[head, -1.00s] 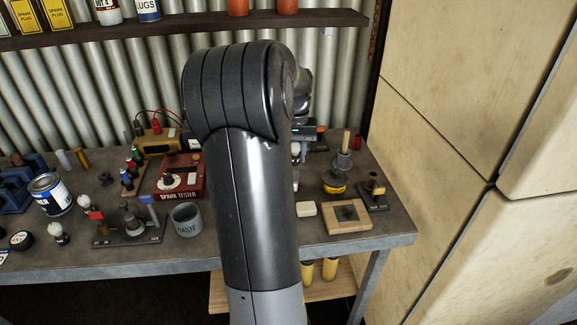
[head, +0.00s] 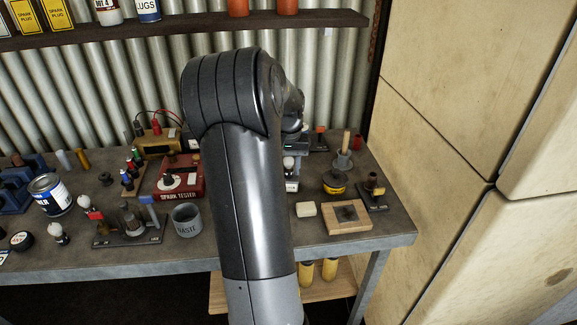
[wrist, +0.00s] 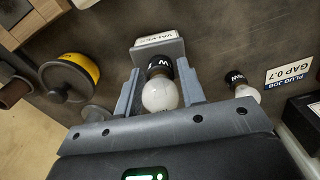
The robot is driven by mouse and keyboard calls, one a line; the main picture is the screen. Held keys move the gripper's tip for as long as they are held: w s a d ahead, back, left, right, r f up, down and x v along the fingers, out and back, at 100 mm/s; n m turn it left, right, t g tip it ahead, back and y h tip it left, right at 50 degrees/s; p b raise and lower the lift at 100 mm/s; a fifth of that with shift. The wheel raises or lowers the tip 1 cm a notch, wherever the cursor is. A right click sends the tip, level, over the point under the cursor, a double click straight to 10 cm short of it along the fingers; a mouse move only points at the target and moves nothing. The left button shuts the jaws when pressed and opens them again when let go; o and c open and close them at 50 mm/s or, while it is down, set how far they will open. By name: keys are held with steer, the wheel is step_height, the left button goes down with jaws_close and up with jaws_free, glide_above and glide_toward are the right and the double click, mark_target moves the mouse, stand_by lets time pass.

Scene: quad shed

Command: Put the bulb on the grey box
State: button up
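The bulb (wrist: 160,94), white glass on a black base, stands upright between my gripper's fingers in the wrist view. In the head view the bulb (head: 289,162) shows just right of my arm. Its base seems to rest on the grey box (wrist: 172,52), which has a white VALVES label; in the head view the box (head: 292,186) is partly behind my arm. My gripper (wrist: 159,72) is around the bulb, with a narrow gap on each side, so it looks open. In the head view my arm hides the gripper.
A second bulb (wrist: 242,91) stands near the PLUG JOB label (wrist: 288,72). A waste cup (head: 187,221) and red spark tester (head: 180,180) stand left.

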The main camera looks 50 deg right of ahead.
steer(key=o, duration=0.3)
step_height(320, 180, up, 12)
steer(key=shift+r, duration=0.2)
stand_by(0.4)
steer(key=w+a+r+n+t, duration=0.1)
steer(key=a+r+n+t, duration=0.15)
steer(key=a, duration=1.05)
steer(key=w+a+r+n+t, duration=0.1)
steer(key=a+r+n, duration=0.15)
steer(key=a, duration=1.15)
steer(key=s+a+f+n+t, duration=0.1)
steer(key=s+a+f+n, duration=0.1)
steer(key=s+a, duration=0.3)
steer(key=s+a+f+n+t, duration=0.1)
steer(key=s+a, duration=0.4)
steer(key=a, duration=0.7)
steer(key=f+n, duration=0.1)
steer(key=n, duration=0.1)
steer(key=shift+n, duration=0.4)
